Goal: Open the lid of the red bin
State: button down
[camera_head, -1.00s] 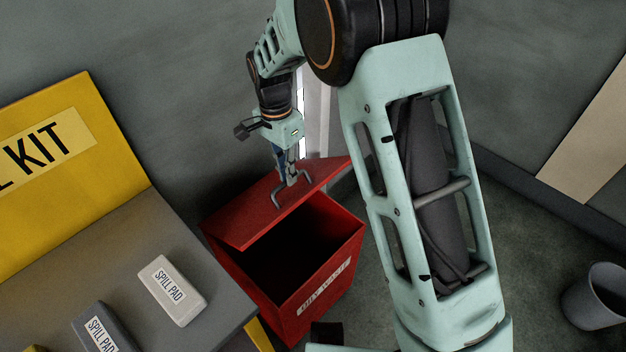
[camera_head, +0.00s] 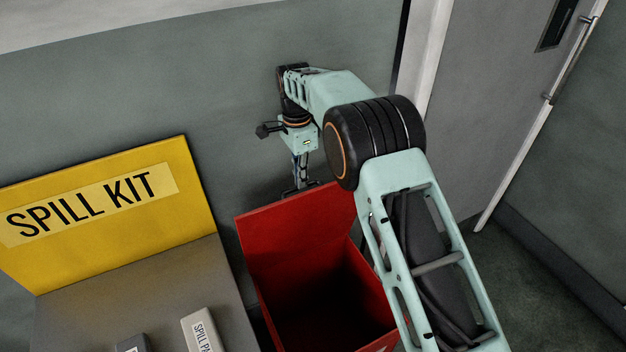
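The red bin (camera_head: 362,285) stands at the lower middle of the head view, its dark inside showing from above. Its red lid (camera_head: 298,238) is raised steeply at the back of the opening, with its inner face towards me. My gripper (camera_head: 302,187) is behind the lid's top edge, pointing down. The lid hides the fingertips and the handle, so I cannot tell whether the fingers are open or shut, or touching the handle.
A yellow spill kit board (camera_head: 110,205) and a grey top with a pale spill pad (camera_head: 199,330) and a darker one (camera_head: 132,343) are left of the bin. A grey wall is behind the lid. A door (camera_head: 500,90) is at the right.

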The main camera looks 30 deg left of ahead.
jog(key=shift+w+a+f+p, duration=0.1)
jog(key=shift+a+f+p, duration=0.15)
jog(key=shift+f, duration=0.35)
jog(key=shift+w+a+f+p, duration=0.15)
jog(key=shift+a+f, duration=0.15)
jog(key=shift+f, duration=0.25)
jog(key=c, duration=2.2)
grip_release()
jog(key=shift+a+f, duration=0.1)
jog(key=shift+o, duration=0.9)
jog(key=shift+w+a+f, duration=0.15)
jog(key=shift+w+f, duration=0.05)
jog(key=shift+r, duration=0.1)
notch_tip(320, 180, up, 13)
jog(key=shift+w+a, duration=0.3)
jog(key=shift+w, duration=0.1)
